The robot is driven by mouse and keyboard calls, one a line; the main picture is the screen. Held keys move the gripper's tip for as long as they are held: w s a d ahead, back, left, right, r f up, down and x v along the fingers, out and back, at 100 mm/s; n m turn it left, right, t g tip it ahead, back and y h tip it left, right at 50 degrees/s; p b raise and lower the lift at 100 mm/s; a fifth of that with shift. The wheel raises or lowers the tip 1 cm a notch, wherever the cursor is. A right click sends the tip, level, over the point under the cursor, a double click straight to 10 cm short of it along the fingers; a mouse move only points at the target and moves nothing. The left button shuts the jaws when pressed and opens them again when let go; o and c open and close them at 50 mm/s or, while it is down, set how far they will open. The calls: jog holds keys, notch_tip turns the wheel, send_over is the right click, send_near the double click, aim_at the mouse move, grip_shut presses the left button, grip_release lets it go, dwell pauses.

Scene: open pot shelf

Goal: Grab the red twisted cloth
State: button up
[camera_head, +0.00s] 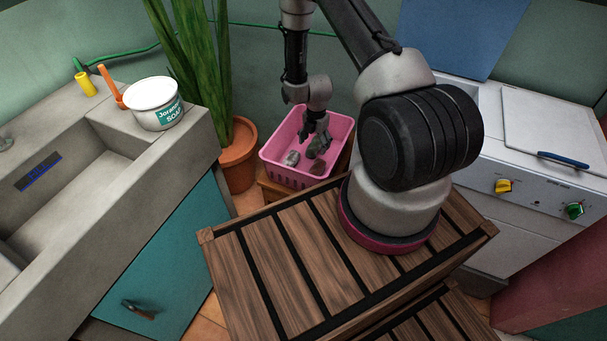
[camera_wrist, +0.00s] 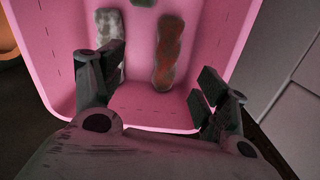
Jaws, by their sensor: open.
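The red twisted cloth (camera_wrist: 169,48) lies in a pink basket (camera_wrist: 55,60), lengthwise in the wrist view, with greyish patches on it. In the head view a small brownish-red part (camera_head: 317,168) shows low in the basket (camera_head: 296,181), probably this cloth. My gripper (camera_wrist: 160,80) is open and empty, its fingers spread to either side in the wrist view. The cloth shows ahead, between the fingers and nearer the right one. In the head view my gripper (camera_head: 317,138) reaches down over the basket; its fingertips are hard to make out.
A pale grey-white twisted cloth (camera_wrist: 109,42) lies left of the red one, partly behind my left finger. A greenish piece (camera_wrist: 143,2) shows at the top edge. A plant pot (camera_head: 239,158) stands left of the basket, and a white stove (camera_head: 530,180) stands right.

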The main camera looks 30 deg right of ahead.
jog(key=n, duration=0.2)
send_over(315, 171)
jog(key=f, duration=0.6)
jog(key=shift+w+a+f, duration=0.2)
jog(key=shift+w+f, duration=0.15)
jog(key=shift+f, duration=0.05)
jog(key=f, duration=0.7)
jog(key=shift+s+d+f, duration=0.1)
jog(key=shift+s+f, duration=0.15)
jog(key=shift+f, duration=0.05)
jog(key=c, duration=1.2)
